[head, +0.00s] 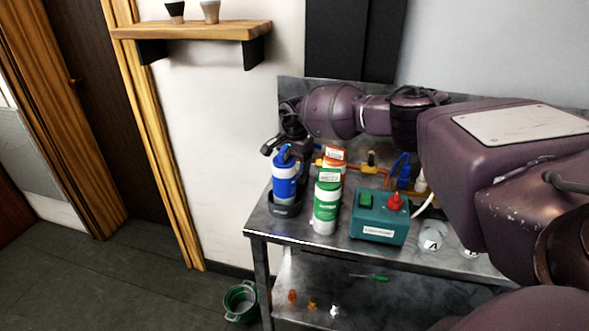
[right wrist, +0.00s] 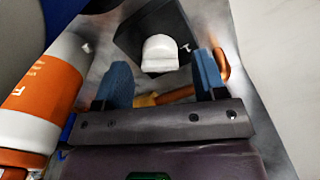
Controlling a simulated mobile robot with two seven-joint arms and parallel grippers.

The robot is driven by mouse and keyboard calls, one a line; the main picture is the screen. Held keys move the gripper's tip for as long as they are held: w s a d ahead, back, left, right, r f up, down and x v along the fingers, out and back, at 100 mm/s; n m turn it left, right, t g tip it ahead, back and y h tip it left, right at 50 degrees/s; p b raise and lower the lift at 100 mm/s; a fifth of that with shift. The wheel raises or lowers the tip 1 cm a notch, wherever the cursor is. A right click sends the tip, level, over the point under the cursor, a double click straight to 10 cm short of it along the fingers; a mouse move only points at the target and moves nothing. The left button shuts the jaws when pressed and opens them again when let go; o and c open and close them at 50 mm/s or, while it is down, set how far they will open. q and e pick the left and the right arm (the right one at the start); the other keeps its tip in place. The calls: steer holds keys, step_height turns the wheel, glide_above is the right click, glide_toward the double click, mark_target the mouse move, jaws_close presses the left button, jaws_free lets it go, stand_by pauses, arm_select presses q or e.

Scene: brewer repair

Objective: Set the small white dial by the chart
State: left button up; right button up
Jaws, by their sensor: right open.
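The small white dial (right wrist: 160,53) shows in the right wrist view, on a dark box (right wrist: 135,38). It has a rounded top and a flat lower edge, with small white marks beside it on the box. My right gripper (right wrist: 161,66) is open, its two blue fingers on either side of the dial in the picture, apart from it. In the head view my right arm reaches across the back of the bench to its far left corner, and I cannot make out the dial there. No chart can be made out. My left gripper is not in view.
On the metal bench (head: 300,231) stand a blue bottle (head: 285,182), a green-and-white bottle (head: 326,205), an orange-and-white canister (head: 334,157) and a teal box with a red knob (head: 378,222). The canister (right wrist: 40,100) is close left of my right gripper. Orange piping runs behind.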

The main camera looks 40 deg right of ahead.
steer(key=shift+f, duration=0.9)
steer(key=shift+c, duration=0.9)
steer(key=c, duration=0.7)
steer(key=shift+c, duration=0.2)
